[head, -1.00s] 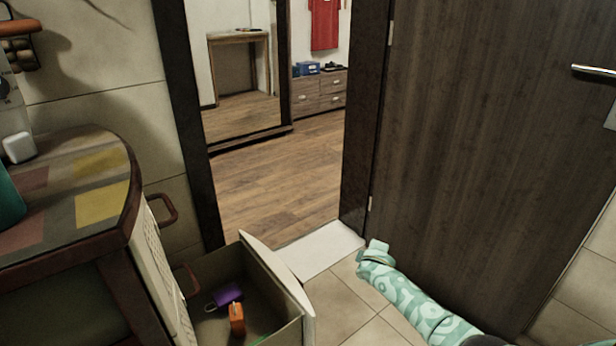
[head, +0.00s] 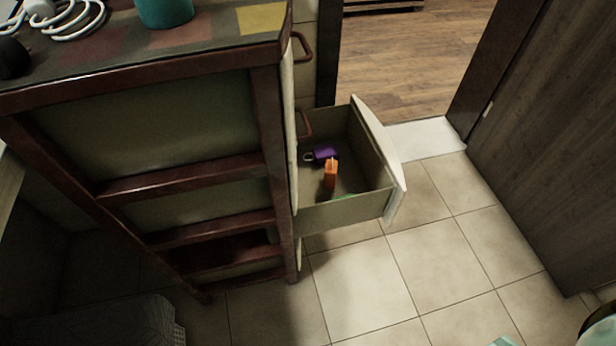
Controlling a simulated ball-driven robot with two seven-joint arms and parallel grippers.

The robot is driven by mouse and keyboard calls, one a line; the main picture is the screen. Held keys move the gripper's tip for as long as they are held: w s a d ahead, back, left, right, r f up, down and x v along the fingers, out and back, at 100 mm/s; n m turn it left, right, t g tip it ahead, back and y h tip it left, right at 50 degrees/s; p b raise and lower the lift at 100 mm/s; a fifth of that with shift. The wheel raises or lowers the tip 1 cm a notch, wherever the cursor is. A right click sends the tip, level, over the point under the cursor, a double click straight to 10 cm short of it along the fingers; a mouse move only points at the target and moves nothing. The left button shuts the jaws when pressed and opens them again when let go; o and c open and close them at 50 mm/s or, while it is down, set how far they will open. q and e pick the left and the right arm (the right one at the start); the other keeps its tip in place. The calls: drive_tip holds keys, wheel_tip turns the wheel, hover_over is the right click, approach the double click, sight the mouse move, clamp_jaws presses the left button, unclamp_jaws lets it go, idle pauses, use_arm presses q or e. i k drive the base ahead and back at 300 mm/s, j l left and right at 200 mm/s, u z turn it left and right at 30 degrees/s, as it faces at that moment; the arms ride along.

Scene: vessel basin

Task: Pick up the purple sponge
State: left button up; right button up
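A small purple object (head: 325,154), which looks like the purple sponge, lies in the open drawer (head: 345,211) of the cabinet. It is near the drawer's back left, with a pale loop at its left end. An orange item (head: 331,174) stands just in front of it, close or touching; I cannot tell which. Neither of my grippers shows in the head view. Only bits of my teal right arm appear at the bottom right edge.
The wooden cabinet (head: 270,150) fills the left, with a teal container (head: 165,12) and white coiled cable (head: 75,22) on top. A green item (head: 343,196) lies at the drawer's near wall. Tiled floor (head: 440,265) is clear between drawer and dark door (head: 550,150).

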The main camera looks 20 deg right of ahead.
sight(321, 153)
drive_tip(key=l+u, duration=0.4)
drive_tip(key=i+l+u, duration=0.1)
drive_tip(key=u, duration=0.3)
drive_tip(key=l+u, duration=0.45)
drive_tip(key=l, duration=0.3)
drive_tip(key=k+l+u, duration=0.1)
drive_tip(key=l, duration=0.35)
drive_tip(key=k+l+u, duration=0.1)
drive_tip(key=l, duration=0.3)
drive_tip(key=k+l+u, duration=0.1)
drive_tip(key=l, duration=0.3)
drive_tip(key=k+l+u, duration=0.1)
drive_tip(key=l, duration=0.25)
drive_tip(key=k+l+u, duration=0.1)
drive_tip(key=k+l, duration=0.15)
drive_tip(key=l, duration=0.15)
drive_tip(key=k+l, duration=0.15)
drive_tip(key=l, duration=0.2)
drive_tip(key=k+l, duration=0.15)
drive_tip(key=l, duration=0.25)
